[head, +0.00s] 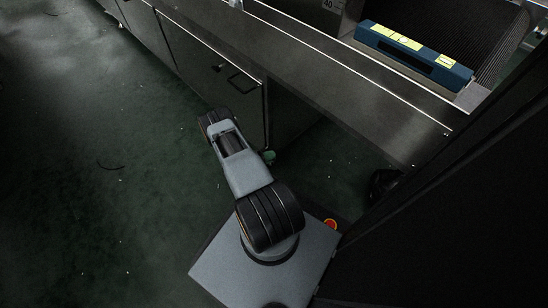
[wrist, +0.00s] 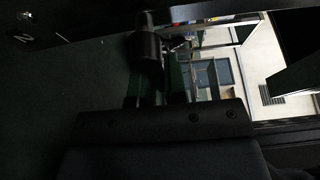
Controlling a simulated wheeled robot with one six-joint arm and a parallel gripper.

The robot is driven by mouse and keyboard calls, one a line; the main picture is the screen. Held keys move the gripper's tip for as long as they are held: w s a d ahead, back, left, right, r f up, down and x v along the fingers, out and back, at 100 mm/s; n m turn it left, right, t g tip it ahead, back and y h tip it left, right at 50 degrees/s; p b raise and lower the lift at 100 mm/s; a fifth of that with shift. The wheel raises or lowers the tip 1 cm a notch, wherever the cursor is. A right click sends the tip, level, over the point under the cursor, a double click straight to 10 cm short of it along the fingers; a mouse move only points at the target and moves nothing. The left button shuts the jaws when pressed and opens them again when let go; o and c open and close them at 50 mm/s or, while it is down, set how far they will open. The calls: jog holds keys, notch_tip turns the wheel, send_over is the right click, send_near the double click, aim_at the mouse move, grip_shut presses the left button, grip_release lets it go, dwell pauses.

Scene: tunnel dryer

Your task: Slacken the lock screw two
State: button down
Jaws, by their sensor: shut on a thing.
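In the wrist view a dark, rounded knob, lock screw two (wrist: 147,47), stands at the top centre, with a narrower stub above it. My gripper (wrist: 156,82) is shut on it, with one dark greenish finger on each side. The screw is dim, so its turn and thread cannot be made out. A pale figure 2 (wrist: 27,40) shows on a dark surface at the upper left. In the head view my arm reaches towards the cabinet side, and the screw and my fingers are hidden.
The head view shows a long metal dryer frame (head: 340,85) with a dark ribbed belt (head: 455,35) and a blue box with yellow labels (head: 415,55). A cabinet door with a handle (head: 242,82) is beside my arm. The green floor (head: 90,190) at left is mostly clear.

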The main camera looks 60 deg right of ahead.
jog(key=c, duration=1.2)
grip_release()
jog(key=shift+o, duration=0.2)
jog(key=p+v, duration=0.1)
jog(key=v, duration=1.3)
jog(key=shift+p, duration=0.35)
jog(key=shift+d, duration=0.1)
